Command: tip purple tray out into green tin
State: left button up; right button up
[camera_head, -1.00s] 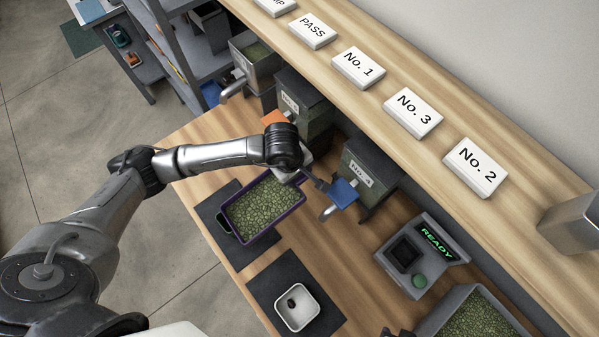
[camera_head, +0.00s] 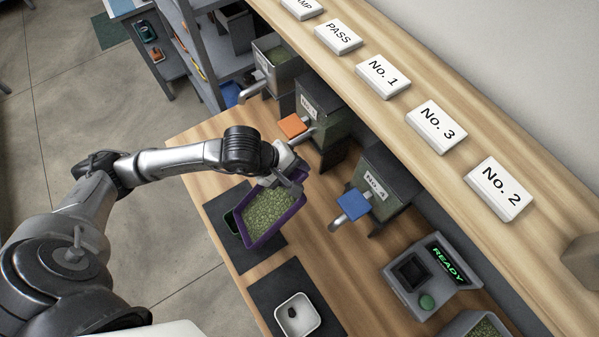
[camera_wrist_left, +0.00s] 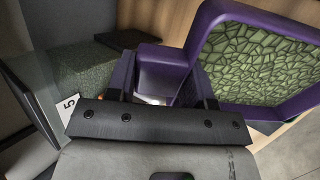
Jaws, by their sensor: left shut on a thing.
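The purple tray (camera_head: 279,226) is full of green beans (camera_head: 267,211). My left gripper (camera_head: 290,178) is shut on its near-shelf end; the wrist view shows the fingers (camera_wrist_left: 155,95) around the tray's purple grip tab, beside its rim (camera_wrist_left: 203,30). The tray is held over the dark mat, and I cannot tell its exact height or tilt. The beans are still inside it. The green tin (camera_head: 231,221) shows only as a dark, green-edged strip at the tray's left side; the tray hides the rest. My right gripper is not in view.
A white dish (camera_head: 296,313) with a dark item stands on a second mat (camera_head: 262,290). Bean hoppers with an orange flap (camera_head: 293,126) and a blue flap (camera_head: 354,205) line the bench's back. A READY device (camera_head: 432,277) stands at right.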

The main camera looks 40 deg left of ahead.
pick_arm(q)
jog(key=shift+t+h, duration=0.9)
jog(key=shift+r+b+v, duration=0.2)
jog(key=shift+b+v, duration=0.35)
jog(key=shift+v, duration=1.7)
jog(key=shift+s+a+r+t+h, duration=0.2)
jog(key=shift+s+a+t+h, duration=0.1)
jog(key=shift+s+a+t, duration=0.15)
jog(key=s+a+t+h+p, duration=0.4)
jog(key=s+a+t+h, duration=0.4)
jog(key=s+a, duration=0.7)
jog(key=shift+s+t+h+p, duration=0.35)
jog(key=shift+t+h+p, duration=0.05)
jog(key=shift+t, duration=0.05)
jog(key=shift+a+r, duration=0.1)
jog(key=shift+a, duration=0.1)
